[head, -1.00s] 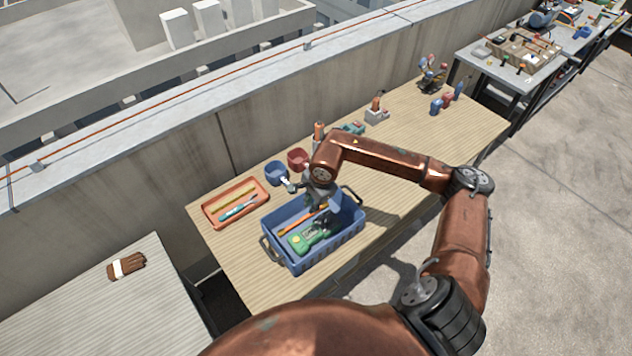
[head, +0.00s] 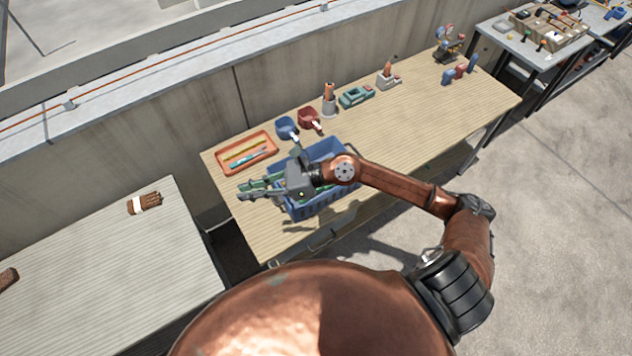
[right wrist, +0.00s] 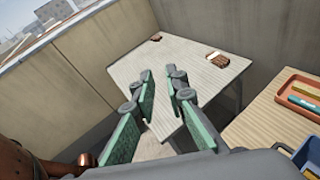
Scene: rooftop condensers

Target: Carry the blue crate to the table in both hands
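The blue crate (head: 331,203) sits on the wooden workbench (head: 420,120), near its left end. My right forearm and gripper cover much of it, so its contents and near-left handle are mostly hidden. My right gripper (head: 250,190) is above the crate's left side, pointing left. In the right wrist view its green-padded fingers (right wrist: 162,78) stand apart with nothing between them. A corner of the crate (right wrist: 309,158) shows at that view's lower right. My left gripper is in neither view.
A pale slatted table (head: 95,270) stands left across a gap, with a brown banded bundle (head: 145,203) on it. An orange tray (head: 247,153), blue cup (head: 286,128) and red cup (head: 309,117) line the bench's back. A concrete wall (head: 190,120) runs behind.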

